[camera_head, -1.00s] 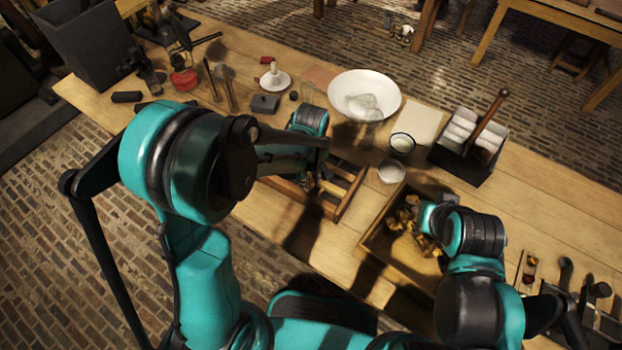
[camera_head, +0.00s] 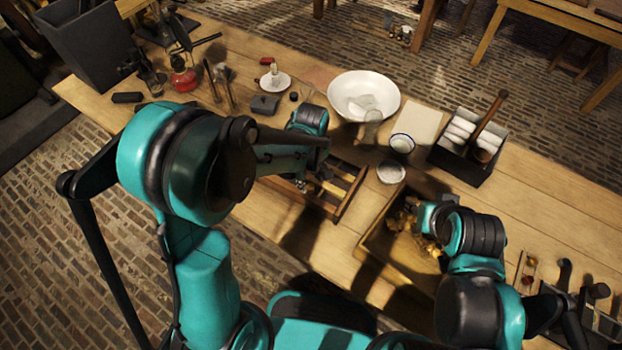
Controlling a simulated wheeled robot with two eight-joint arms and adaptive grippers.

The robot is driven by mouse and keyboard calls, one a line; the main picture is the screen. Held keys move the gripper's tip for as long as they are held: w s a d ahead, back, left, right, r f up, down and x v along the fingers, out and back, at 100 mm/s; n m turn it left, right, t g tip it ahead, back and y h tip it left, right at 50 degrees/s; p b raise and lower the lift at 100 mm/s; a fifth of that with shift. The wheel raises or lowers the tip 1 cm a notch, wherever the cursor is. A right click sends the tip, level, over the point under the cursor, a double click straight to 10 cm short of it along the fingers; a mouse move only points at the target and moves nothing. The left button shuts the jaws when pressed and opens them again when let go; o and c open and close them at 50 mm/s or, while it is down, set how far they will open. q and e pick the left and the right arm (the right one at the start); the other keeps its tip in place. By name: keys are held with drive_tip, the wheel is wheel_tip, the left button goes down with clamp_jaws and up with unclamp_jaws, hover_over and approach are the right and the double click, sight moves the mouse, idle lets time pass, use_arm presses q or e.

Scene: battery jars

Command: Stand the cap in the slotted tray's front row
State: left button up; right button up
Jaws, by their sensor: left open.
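The slotted wooden tray (camera_head: 347,196) lies on the bench near its front edge, with slats across it, partly hidden by my left arm. My left gripper (camera_head: 303,183) is low over the left part of this tray, mostly hidden behind my wrist, with its jaws open. I cannot make out the cap; it may be hidden by my arm or too small to tell. My right arm reaches over a wooden box of brown pieces at the right; its gripper is hidden behind the arm.
A white basin (camera_head: 350,84), clear glass jar (camera_head: 371,128), white cup (camera_head: 402,143) and small bowl (camera_head: 391,172) stand beyond the tray. The wooden box (camera_head: 372,244) is right of it. A black caddy (camera_head: 462,172), candle dish (camera_head: 277,82) and red burner (camera_head: 184,80) stand farther off.

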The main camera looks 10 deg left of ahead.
use_arm(q)
wheel_tip(320, 180, up, 11)
drive_tip(key=p, duration=0.3)
drive_tip(key=s+a+r+m+t, duration=0.7)
drive_tip(key=s+a+m, duration=0.1)
drive_tip(key=s+m, duration=0.2)
drive_tip(key=shift+s+a+r+m, duration=0.3)
drive_tip(key=shift+s+r, duration=0.1)
drive_tip(key=shift+s, duration=0.45)
drive_tip(key=shift+f, duration=0.1)
